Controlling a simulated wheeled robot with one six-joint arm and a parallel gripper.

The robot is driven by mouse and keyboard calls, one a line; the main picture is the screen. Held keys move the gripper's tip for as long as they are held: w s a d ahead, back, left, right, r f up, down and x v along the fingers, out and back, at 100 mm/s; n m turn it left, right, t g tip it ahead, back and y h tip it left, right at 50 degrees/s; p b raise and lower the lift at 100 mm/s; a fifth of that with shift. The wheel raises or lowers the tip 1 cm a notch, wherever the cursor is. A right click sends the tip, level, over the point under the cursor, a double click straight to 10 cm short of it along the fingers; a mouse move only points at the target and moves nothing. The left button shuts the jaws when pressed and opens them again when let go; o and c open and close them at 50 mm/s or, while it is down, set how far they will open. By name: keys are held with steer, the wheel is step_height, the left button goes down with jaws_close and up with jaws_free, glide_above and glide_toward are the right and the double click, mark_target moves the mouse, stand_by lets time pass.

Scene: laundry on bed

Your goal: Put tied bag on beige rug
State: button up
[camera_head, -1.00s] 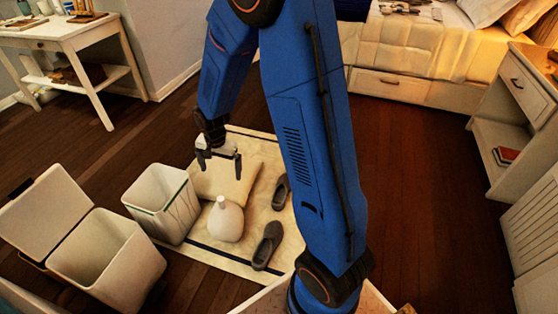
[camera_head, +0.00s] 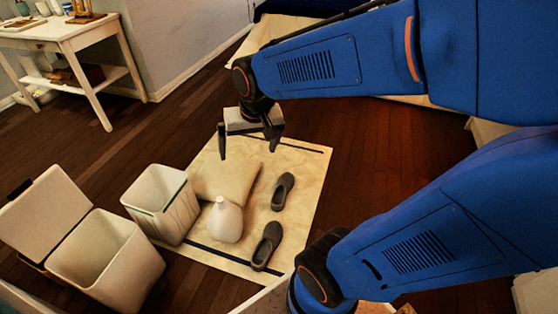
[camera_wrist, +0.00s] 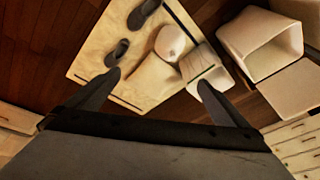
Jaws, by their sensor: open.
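The tied bag (camera_head: 225,221) is pale, rounded and knotted at the top. It sits upright on the beige rug (camera_head: 305,195), in front of a cream pillow (camera_head: 225,178). The bag also shows in the wrist view (camera_wrist: 169,42), beside the pillow (camera_wrist: 150,82) on the rug (camera_wrist: 95,55). My gripper (camera_head: 249,157) is open and empty, raised above the far part of the rug. Its two fingers (camera_wrist: 157,82) are spread wide in the wrist view, with nothing between them. The bag is clear of the fingers.
Two dark shoes (camera_head: 283,190) (camera_head: 267,245) lie on the rug's right side. A white bin (camera_head: 163,205) stands at the rug's left edge, and a lidded bin (camera_head: 106,262) is farther left. A white table (camera_head: 75,45) stands at the back left. Bare wood floor surrounds the rug.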

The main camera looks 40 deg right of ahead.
steer(key=s+d+r+n+t, duration=0.1)
steer(key=s+r+n, duration=0.2)
steer(key=s, duration=0.9)
steer(key=shift+s+d+r, duration=0.15)
steer(key=shift+s+r, duration=0.1)
steer(key=shift+r, duration=0.35)
